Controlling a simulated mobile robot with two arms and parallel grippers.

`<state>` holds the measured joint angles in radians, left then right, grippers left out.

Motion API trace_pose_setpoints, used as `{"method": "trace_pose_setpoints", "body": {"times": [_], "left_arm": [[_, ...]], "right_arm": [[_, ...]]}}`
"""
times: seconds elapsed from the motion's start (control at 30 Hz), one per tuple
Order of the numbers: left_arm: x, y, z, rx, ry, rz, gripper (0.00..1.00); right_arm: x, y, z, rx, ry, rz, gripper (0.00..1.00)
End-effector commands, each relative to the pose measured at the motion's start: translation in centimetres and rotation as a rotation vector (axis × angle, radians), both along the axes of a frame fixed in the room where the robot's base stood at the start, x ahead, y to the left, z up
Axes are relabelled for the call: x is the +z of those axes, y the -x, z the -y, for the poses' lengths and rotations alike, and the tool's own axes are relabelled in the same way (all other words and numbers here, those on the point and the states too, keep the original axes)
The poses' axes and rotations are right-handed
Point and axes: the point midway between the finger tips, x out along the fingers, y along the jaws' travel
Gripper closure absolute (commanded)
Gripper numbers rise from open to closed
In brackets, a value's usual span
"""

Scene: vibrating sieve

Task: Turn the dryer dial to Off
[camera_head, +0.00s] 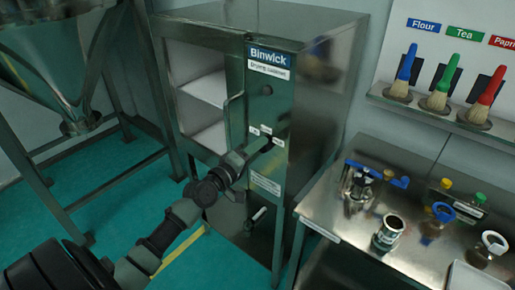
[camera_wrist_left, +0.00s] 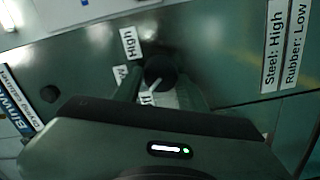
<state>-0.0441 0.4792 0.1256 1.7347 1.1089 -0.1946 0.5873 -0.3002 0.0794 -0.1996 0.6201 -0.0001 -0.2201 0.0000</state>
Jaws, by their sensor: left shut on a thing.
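The drying cabinet (camera_head: 310,110), labelled Binwick, stands at the middle of the head view with white shelves showing at its left. My left gripper (camera_head: 262,147) reaches its front panel and is shut on the dial. In the left wrist view, the black dial (camera_wrist_left: 160,70) sits between the two fingers of my left gripper (camera_wrist_left: 160,84). A white pointer line on the dial slants toward a label partly hidden by the gripper body. The "High" label (camera_wrist_left: 129,43) is clear, and another label beginning with M is partly covered. My right gripper is not in view.
A steel table (camera_head: 345,222) with a jar (camera_head: 389,233) and several small fittings stands at the right. A metal hopper (camera_head: 55,55) on legs stands at the left.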

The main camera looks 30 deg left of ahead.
Motion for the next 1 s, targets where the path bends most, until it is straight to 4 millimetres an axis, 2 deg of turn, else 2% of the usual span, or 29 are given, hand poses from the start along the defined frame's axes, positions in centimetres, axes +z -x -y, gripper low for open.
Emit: {"method": "trace_pose_setpoints", "body": {"times": [0.2,0.5,1.0], "left_arm": [[-0.18,0.01,0.06,0.0,0.175,-0.016,0.99],[-0.25,0.01,0.03,-0.001,0.331,-0.028,0.99],[-0.31,0.01,0.04,-0.001,0.389,-0.033,0.99]], "right_arm": [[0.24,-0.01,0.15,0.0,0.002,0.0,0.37],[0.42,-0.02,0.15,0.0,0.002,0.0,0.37],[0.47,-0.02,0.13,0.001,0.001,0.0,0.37]]}}
